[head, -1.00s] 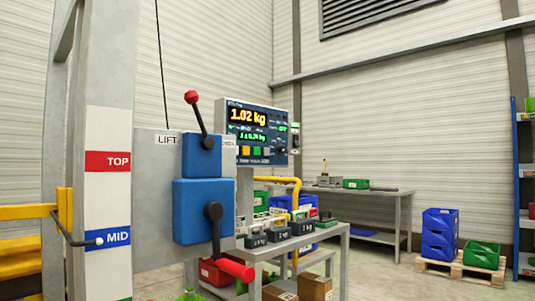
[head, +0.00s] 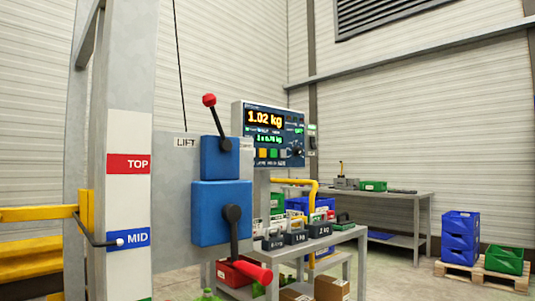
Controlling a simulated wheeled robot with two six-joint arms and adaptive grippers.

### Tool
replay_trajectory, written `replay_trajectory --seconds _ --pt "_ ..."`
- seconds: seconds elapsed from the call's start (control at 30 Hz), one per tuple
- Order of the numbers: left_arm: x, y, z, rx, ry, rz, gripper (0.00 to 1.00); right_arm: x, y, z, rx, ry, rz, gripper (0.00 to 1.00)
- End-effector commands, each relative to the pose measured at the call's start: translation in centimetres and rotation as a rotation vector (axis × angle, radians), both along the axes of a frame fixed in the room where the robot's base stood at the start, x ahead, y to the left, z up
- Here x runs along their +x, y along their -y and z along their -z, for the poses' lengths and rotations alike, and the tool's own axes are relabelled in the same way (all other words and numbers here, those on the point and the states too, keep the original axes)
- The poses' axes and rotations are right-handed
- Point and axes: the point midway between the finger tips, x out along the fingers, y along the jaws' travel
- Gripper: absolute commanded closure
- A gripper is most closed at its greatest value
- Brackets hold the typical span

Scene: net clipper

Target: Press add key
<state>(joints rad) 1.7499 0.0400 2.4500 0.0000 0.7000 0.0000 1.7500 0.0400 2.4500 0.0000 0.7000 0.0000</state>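A scale display panel (head: 272,133) stands behind the lift box, upright on a post. It reads 1.02 kg in orange, with a smaller green line below. A row of coloured keys (head: 268,153) runs along its lower part, with yellow, green and other keys. The lettering on the keys is too small to read, so I cannot tell which is the add key. The left end of the row is close to the lift box edge. Neither of my grippers is in the head view.
A blue lift control box (head: 221,211) with a red-knobbed lever (head: 209,100) and red handle (head: 252,272) stands in front, left of the panel. Dark weights (head: 296,236) sit on a grey table. A workbench (head: 400,194) and blue bins (head: 460,236) stand farther right, with open floor between.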

Motion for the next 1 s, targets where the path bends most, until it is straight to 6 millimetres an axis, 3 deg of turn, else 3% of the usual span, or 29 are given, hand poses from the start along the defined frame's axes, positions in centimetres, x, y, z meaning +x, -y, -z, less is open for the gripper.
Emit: replay_trajectory --seconds 0.03,0.3,1.0 --pt "0.0 0.0 0.0 0.0 0.0 0.0 0.07 0.0 0.0 0.0 0.0 0.0 0.0 0.6" --pt "0.0 0.0 0.0 0.0 0.0 0.0 1.0 0.0 0.0 0.0 0.0 0.0 0.0 0.6" --pt "0.0 0.0 0.0 0.0 0.0 0.0 1.0 0.0 0.0 0.0 0.0 0.0 0.0 0.6"
